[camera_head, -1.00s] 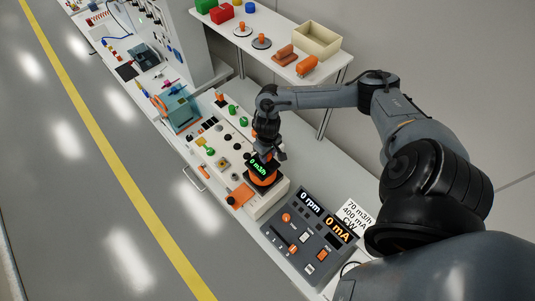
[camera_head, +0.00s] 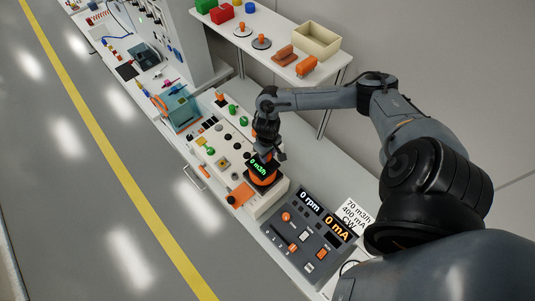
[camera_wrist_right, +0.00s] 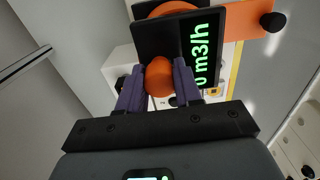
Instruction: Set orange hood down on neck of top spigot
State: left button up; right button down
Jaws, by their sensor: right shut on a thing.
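My right gripper (camera_head: 270,152) is over the far right end of the pale bench unit, beside the black display reading "0 m3/h" (camera_head: 260,166). In the right wrist view its two purple fingers (camera_wrist_right: 159,88) are shut on a rounded orange piece, which I take as the orange hood (camera_wrist_right: 159,75). The same display (camera_wrist_right: 203,50) stands close behind the held piece, with orange parts around it. An orange body (camera_head: 263,179) shows below the display in the head view. I cannot make out the top spigot's neck; the gripper and display hide that spot. My left gripper is not in view.
A dark control panel (camera_head: 291,247) with "0 rpm" and "0 mA" readouts lies to the right of the unit. The shelf behind holds a cream bin (camera_head: 316,41) and an orange cylinder (camera_head: 306,67). A teal-sided box (camera_head: 180,108) stands further left.

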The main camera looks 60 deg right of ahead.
jog(key=c, duration=0.8)
grip_release()
jog(key=shift+o, duration=0.6)
